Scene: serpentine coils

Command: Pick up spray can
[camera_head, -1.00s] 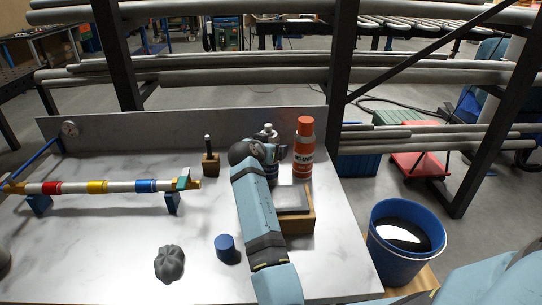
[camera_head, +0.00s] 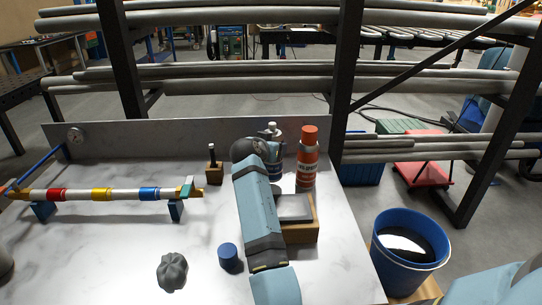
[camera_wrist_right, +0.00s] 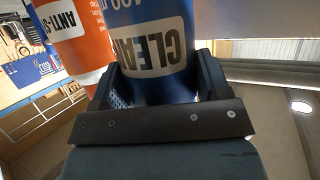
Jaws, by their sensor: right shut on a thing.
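A blue can (camera_head: 275,168) with a pale top stands upright at the back of the table, partly hidden by my right arm. My right gripper (camera_head: 268,152) is shut around its body. In the right wrist view the blue can (camera_wrist_right: 150,35), with a label reading "CLEAN", sits between the two dark fingers (camera_wrist_right: 153,85). An orange spray can (camera_head: 308,160) with a pale label stands just right of it, and shows at the left of the wrist view (camera_wrist_right: 75,40). The blue can's base is hidden in the head view. My left gripper is not in view.
A wooden box (camera_head: 300,232) with a grey inside is right of my forearm. A small wooden block with a dark peg (camera_head: 214,172), a blue cylinder (camera_head: 228,256) and a grey lump (camera_head: 172,271) are on the table. A rod with coloured rings (camera_head: 110,194) lies on blue stands.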

